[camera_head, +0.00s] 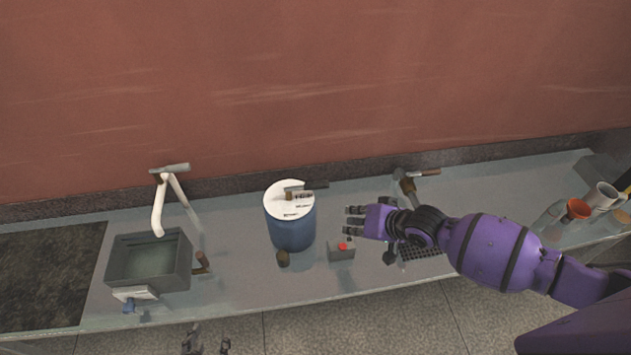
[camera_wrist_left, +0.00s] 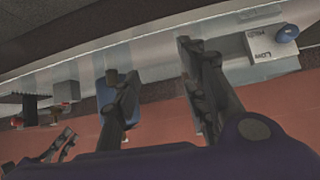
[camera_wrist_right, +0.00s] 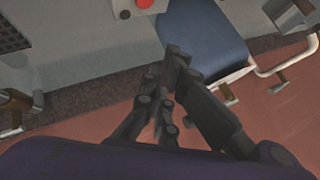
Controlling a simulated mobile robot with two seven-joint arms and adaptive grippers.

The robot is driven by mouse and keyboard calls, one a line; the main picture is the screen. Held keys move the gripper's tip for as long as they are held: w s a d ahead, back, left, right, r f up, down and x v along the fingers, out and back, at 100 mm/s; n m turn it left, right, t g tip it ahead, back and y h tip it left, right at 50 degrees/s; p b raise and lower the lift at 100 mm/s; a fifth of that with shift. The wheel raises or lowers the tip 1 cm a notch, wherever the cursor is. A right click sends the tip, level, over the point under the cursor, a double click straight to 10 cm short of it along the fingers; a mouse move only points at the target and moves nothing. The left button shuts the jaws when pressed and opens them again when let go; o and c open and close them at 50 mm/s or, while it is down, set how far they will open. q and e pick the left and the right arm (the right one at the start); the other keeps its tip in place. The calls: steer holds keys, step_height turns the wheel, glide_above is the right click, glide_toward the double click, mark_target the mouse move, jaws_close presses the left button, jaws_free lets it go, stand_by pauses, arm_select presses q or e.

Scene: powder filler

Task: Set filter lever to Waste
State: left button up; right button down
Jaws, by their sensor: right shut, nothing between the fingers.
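The lever (camera_head: 306,187) lies across the white lid of the blue canister (camera_head: 290,233), its free end to the right. The lid has dark print too small to read, so I cannot tell which setting the lever is at. My right gripper (camera_head: 352,221) is shut and empty, to the right of the canister and apart from the lever. In the right wrist view its fingers (camera_wrist_right: 165,82) are in front of the canister (camera_wrist_right: 205,38). My left gripper (camera_head: 206,344) is low at the bottom edge. Its fingers are spread and empty in the left wrist view (camera_wrist_left: 158,75).
A grey basin (camera_head: 150,262) with a white spout (camera_head: 159,205) stands left. A red-button box (camera_head: 341,251) sits below my right gripper, beside a black grid (camera_head: 420,252). Another handle (camera_head: 415,174) stands at the back. An orange-rimmed cup (camera_head: 578,209) is far right.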

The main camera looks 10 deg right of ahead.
mark_target(320, 188)
steer(key=c, duration=2.5)
jaws_free()
